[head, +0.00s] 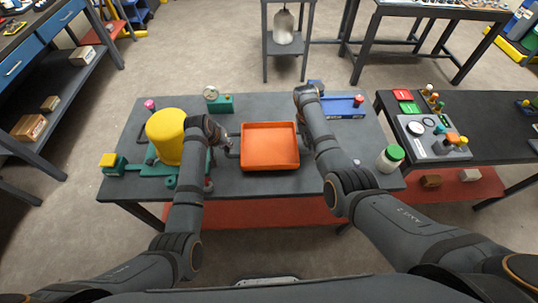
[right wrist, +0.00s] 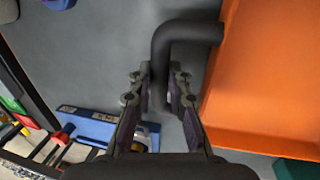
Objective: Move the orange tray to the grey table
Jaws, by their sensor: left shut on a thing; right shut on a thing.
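The orange tray (head: 270,145) is level and empty, over or on the dark grey table (head: 350,168) in the head view; I cannot tell whether it touches the top. My left gripper (head: 228,144) is shut on the dark handle at the tray's left side. My right gripper (right wrist: 160,82) is shut on the tray's right handle (right wrist: 190,34), as the right wrist view shows. In the head view my right arm hides that handle and most of the right gripper. The tray's orange wall (right wrist: 265,75) is beside the right fingers.
Left of the tray stand a yellow cylinder (head: 165,135) and green fixtures (head: 117,168). A green-lidded jar (head: 390,158) is near the right edge, and a blue fixture (head: 342,108) is at the back right. A black table (head: 480,112) with parts stands to the right.

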